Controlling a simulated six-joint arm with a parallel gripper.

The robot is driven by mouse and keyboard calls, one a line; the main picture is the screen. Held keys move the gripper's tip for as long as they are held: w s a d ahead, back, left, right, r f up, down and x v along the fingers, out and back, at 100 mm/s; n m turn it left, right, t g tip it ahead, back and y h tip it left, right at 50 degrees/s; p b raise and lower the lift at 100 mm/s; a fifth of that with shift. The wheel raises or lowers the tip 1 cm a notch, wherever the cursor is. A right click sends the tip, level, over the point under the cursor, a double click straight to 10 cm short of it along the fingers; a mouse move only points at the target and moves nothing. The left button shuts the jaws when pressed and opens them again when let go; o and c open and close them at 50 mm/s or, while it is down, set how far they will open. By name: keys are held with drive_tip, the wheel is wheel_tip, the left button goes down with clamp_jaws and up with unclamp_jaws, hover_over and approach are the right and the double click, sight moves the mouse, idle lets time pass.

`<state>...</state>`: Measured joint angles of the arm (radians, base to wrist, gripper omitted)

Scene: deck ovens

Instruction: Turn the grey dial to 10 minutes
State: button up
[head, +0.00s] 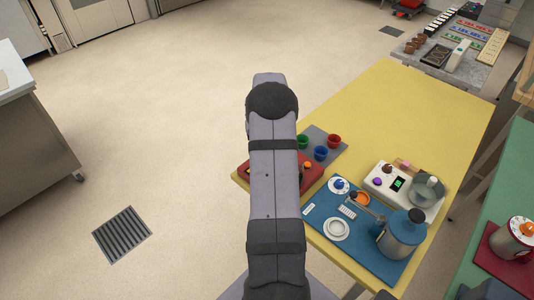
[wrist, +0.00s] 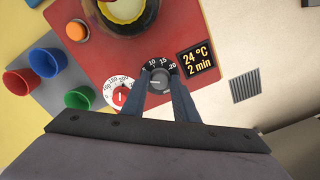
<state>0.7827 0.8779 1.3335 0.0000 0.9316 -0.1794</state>
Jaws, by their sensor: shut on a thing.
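The grey dial (wrist: 158,80) sits on a red panel (wrist: 190,28) in the wrist view, with a dark ring marked 10, 15 and 20 at its upper side. A white pointer line shows on its face. My gripper (wrist: 160,84) is shut on the dial, one finger on each side. A black display (wrist: 196,60) beside it reads 24 °C and 2 min. In the head view my arm hides the dial and gripper; only part of the red panel (head: 313,178) shows.
A white dial with a red knob (wrist: 121,96) is close left of my gripper. An orange button (wrist: 76,30) and a round vessel (wrist: 122,10) are farther off. Blue, red and green cups (wrist: 46,62) stand left. A blue mat (head: 375,262) holds a kettle (head: 404,235).

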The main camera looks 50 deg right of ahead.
drive_tip(key=m, duration=0.6)
drive_tip(key=shift+r, duration=0.1)
drive_tip(key=m, duration=0.5)
drive_tip(key=shift+d+m, duration=0.1)
drive_tip(key=shift+m, duration=0.2)
drive_tip(key=shift+w, duration=0.1)
drive_tip(key=o, duration=1)
drive_tip(key=shift+o, duration=0.3)
drive_tip(key=shift+b, duration=0.3)
drive_tip(key=shift+r+b, duration=1)
drive_tip(key=shift+r, duration=2.65)
